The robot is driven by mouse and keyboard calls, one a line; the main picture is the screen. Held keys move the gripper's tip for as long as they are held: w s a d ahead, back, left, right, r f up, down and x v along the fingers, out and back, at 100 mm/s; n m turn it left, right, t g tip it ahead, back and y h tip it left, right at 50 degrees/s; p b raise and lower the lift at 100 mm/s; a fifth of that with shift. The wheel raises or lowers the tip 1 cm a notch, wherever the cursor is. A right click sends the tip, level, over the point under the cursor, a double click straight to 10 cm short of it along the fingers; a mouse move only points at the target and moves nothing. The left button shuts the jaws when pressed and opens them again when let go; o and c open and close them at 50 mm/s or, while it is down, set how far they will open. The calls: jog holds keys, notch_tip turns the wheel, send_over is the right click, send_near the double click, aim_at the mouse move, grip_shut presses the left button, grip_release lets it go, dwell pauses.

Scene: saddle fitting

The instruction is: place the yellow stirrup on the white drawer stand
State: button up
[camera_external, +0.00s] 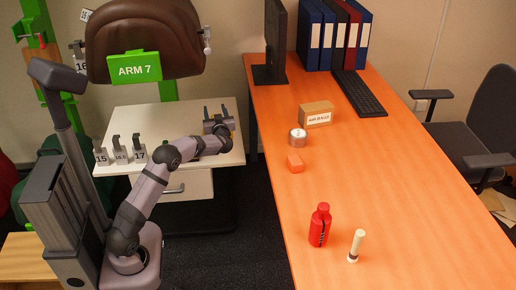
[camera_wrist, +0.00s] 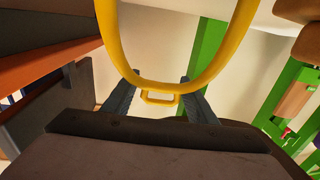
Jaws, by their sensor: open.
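The yellow stirrup (camera_wrist: 160,84) fills the upper middle of the wrist view as a curved band with a small loop at its lower end. My gripper (camera_wrist: 159,82) is open, with one finger on each side of that loop; I cannot tell whether they touch it. In the external view my gripper (camera_external: 216,112) is over the right part of the white drawer stand (camera_external: 150,118). I cannot tell whether the stirrup rests on the stand top.
Several grey hooks with number tags (camera_external: 120,152) stand along the stand's front left. A brown saddle (camera_external: 146,38) with a green "ARM 7" sign (camera_external: 141,67) is behind the stand. The orange desk (camera_external: 370,190) is to the right, holding a red bottle (camera_external: 320,225) and other items.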

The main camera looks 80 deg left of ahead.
jog(key=w+d+p, duration=0.1)
jog(key=d+p, duration=0.1)
jog(key=d, duration=1)
jog(key=shift+w, duration=0.15)
